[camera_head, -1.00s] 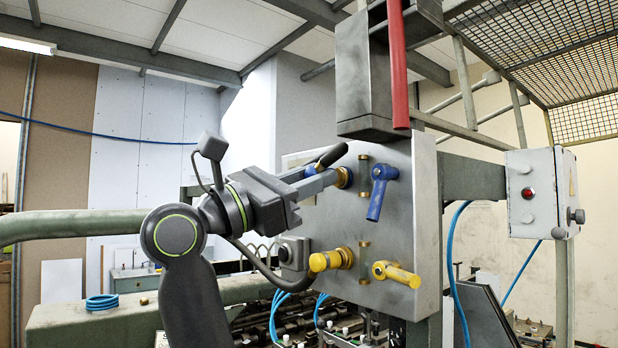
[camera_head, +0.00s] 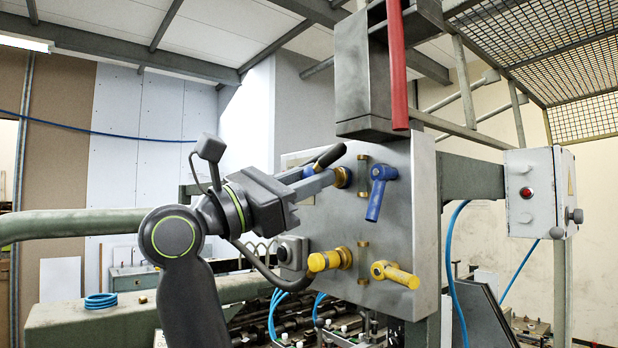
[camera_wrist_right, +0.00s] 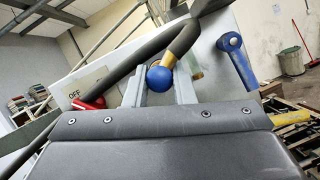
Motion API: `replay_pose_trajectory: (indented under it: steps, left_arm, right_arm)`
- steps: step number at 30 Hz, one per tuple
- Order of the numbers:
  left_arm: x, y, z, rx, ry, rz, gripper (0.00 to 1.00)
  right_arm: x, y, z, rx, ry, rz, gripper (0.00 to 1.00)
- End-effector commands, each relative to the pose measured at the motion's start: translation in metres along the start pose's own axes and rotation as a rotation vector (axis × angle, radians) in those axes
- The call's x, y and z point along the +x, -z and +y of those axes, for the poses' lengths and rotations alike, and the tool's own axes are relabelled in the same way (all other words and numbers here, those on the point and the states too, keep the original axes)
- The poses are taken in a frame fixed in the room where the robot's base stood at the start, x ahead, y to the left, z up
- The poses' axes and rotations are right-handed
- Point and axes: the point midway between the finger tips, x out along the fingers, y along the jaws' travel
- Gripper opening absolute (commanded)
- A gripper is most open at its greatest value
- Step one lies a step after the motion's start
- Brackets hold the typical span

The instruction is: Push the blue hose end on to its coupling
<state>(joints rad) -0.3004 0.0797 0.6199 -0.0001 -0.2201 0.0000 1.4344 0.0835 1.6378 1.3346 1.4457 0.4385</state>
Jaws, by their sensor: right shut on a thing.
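My right gripper (camera_head: 326,179) is shut on the blue hose end (camera_head: 309,171), in front of the grey panel. The fingers hide most of it in the head view. In the right wrist view its round blue end (camera_wrist_right: 159,78) shows between the two fingers (camera_wrist_right: 160,92), with brass (camera_wrist_right: 169,60) just behind it. The brass coupling (camera_head: 343,177) on the panel is right at the fingertips. I cannot tell whether hose end and coupling touch or how deeply they are joined. A blue lever (camera_head: 378,193) is just right of the coupling. My left gripper is out of view.
A yellow hose end (camera_head: 322,262) on brass and a yellow lever (camera_head: 396,274) are lower on the grey panel (camera_head: 400,235). A dark hose (camera_wrist_right: 182,42) passes close to the fingers. A red pipe (camera_head: 397,70) hangs above; a switch box (camera_head: 535,190) is at right.

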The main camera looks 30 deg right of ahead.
Motion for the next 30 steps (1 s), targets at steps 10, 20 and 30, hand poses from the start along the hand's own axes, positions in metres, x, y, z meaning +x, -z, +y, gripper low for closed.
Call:
replay_pose_trajectory:
  steps: [10,20,30]
  left_arm:
    - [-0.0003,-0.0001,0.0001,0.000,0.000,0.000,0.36]
    - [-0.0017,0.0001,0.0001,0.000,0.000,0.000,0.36]
    - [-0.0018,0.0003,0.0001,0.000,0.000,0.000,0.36]
  right_arm:
    - [0.0016,0.0004,-0.0002,0.000,0.001,-0.001,0.03]
    - [0.0077,0.0028,-0.0003,0.000,0.001,0.000,0.03]
    - [0.0091,0.0037,-0.0001,0.001,0.000,0.000,0.48]
